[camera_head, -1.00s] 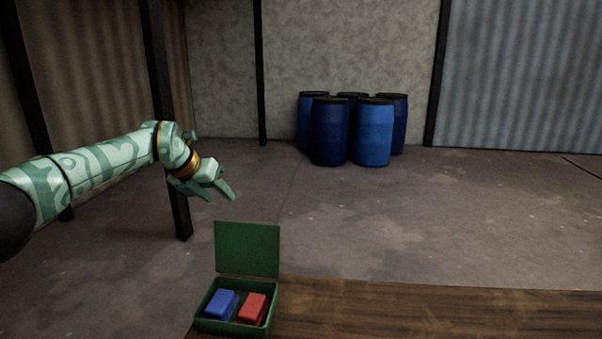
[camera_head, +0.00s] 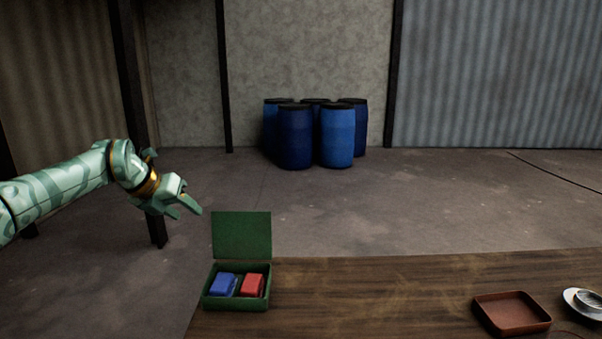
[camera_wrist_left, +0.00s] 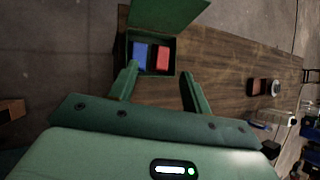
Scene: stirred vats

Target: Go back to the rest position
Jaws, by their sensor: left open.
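My left gripper (camera_head: 183,208) is open and empty, held in the air to the left of the green box and above its level. In the left wrist view its two fingers (camera_wrist_left: 160,88) stand wide apart with nothing between them. My right gripper is in neither view.
A green box (camera_head: 235,304) with its lid (camera_head: 241,236) standing open is on the wooden table (camera_head: 370,290). A blue block (camera_head: 223,285) and a red block (camera_head: 252,285) lie inside. A reddish tray (camera_head: 512,313) is at right beside a white dish (camera_head: 584,304). Several blue barrels (camera_head: 337,136) stand behind.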

